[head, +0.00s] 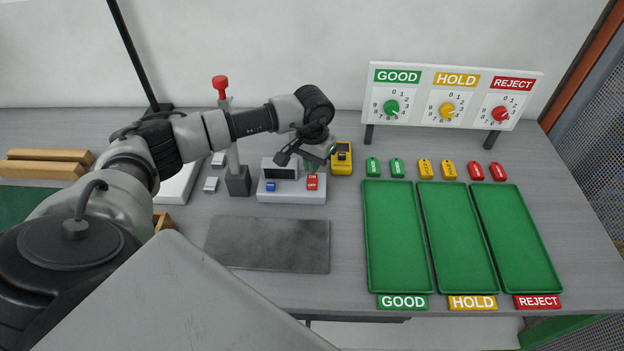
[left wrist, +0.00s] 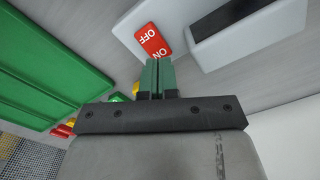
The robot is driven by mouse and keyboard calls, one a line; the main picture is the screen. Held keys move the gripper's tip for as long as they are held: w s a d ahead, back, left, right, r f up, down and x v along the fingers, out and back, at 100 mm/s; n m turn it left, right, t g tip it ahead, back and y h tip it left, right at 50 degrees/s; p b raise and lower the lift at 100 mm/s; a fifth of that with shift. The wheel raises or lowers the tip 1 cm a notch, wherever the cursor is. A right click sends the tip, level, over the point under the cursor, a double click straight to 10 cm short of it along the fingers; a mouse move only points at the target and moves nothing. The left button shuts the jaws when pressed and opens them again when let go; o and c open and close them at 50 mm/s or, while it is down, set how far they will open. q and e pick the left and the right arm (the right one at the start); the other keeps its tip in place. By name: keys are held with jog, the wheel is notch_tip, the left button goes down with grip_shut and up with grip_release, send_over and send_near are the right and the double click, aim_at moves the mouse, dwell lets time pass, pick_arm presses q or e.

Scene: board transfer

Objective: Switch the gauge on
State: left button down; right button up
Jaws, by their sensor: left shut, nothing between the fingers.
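The gauge (head: 292,198) is a low white box in the middle of the bench, with a dark screen (head: 280,174), a blue button (head: 271,187) and a red rocker switch (head: 312,183) marked ON and OFF. In the left wrist view the red switch (left wrist: 151,39) lies just beyond my green fingertips, at its ON end. The dark gauge screen (left wrist: 222,12) is at the top right there. My left gripper (head: 311,168) is shut and empty, pointing down at the ON end. I cannot tell whether its fingertips touch the switch. My right gripper is out of view.
A yellow device (head: 342,160) stands close to the right of the gauge. A stand with a red knob (head: 220,83) is to its left. A dark grey plate (head: 268,244) lies in front. Green trays (head: 398,250) and small coloured tags are on the right, below a dial board (head: 450,97).

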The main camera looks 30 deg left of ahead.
pick_arm(q)
jog(key=shift+s+f+b, duration=0.1)
jog(key=shift+f+b, duration=1.3)
jog(key=shift+f, duration=0.05)
dwell(0.6)
jog(key=shift+r, duration=0.15)
jog(key=shift+r+p, duration=0.55)
jog(key=shift+r, duration=0.35)
jog(key=shift+r+p, duration=1.05)
jog(key=shift+r, duration=1.5)
